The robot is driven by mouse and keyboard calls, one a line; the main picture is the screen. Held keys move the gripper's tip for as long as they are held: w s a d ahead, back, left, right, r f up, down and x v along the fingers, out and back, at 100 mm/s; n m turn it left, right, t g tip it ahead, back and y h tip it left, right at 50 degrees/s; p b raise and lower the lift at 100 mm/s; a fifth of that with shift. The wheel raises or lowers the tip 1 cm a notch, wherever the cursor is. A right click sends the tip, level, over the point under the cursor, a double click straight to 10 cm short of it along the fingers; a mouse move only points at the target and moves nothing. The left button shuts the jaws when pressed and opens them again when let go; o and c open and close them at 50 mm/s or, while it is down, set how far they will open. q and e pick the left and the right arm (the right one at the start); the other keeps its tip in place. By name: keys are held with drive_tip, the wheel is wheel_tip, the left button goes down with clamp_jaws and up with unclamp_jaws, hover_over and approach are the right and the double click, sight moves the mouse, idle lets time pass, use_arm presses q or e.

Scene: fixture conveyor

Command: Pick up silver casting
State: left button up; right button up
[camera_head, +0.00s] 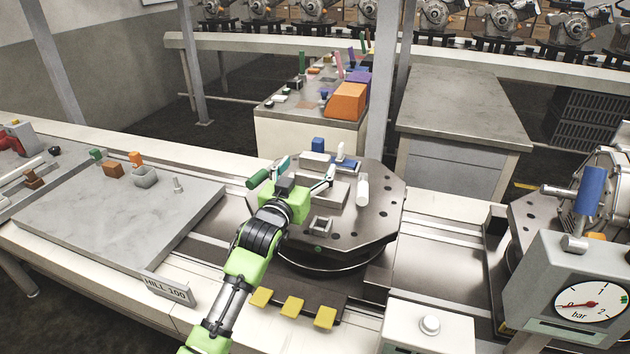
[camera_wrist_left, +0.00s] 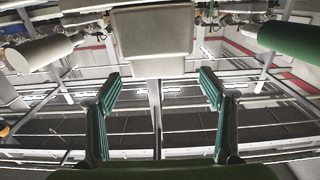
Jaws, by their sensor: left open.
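My left gripper (camera_head: 307,172) is over the octagonal fixture plate (camera_head: 370,225). Its two fingers are spread with nothing between the tips; the wrist view also shows the open gripper (camera_wrist_left: 158,80). A grey block (camera_head: 328,192), possibly the silver casting, sits on the plate beside the gripper, partly hidden by it. In the wrist view a pale grey block (camera_wrist_left: 152,32) shows at the top, beyond the fingertips and apart from them. A small grey hollow part (camera_head: 320,225) lies nearer on the plate. I cannot tell for sure which is the casting. My right gripper is not in view.
A white cylinder (camera_head: 362,190) and a green-handled clamp (camera_head: 258,178) flank the gripper. A blue block (camera_head: 318,144) stands behind. Yellow pads (camera_head: 293,306) lie in front. A pressure gauge (camera_head: 591,302) stands right.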

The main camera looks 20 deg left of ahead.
sight(315, 154)
use_arm(q)
drive_tip(key=w, duration=0.2)
drive_tip(key=w+p, duration=0.1)
drive_tip(key=w, duration=0.1)
drive_tip(key=shift+d+r, duration=0.25)
drive_tip(key=shift+r, duration=0.1)
drive_tip(key=shift+w+f, duration=0.1)
drive_tip(key=shift+w, duration=0.4)
drive_tip(key=c, duration=2)
drive_tip(key=shift+w+r, duration=0.1)
drive_tip(key=shift+r, duration=0.2)
clamp_jaws()
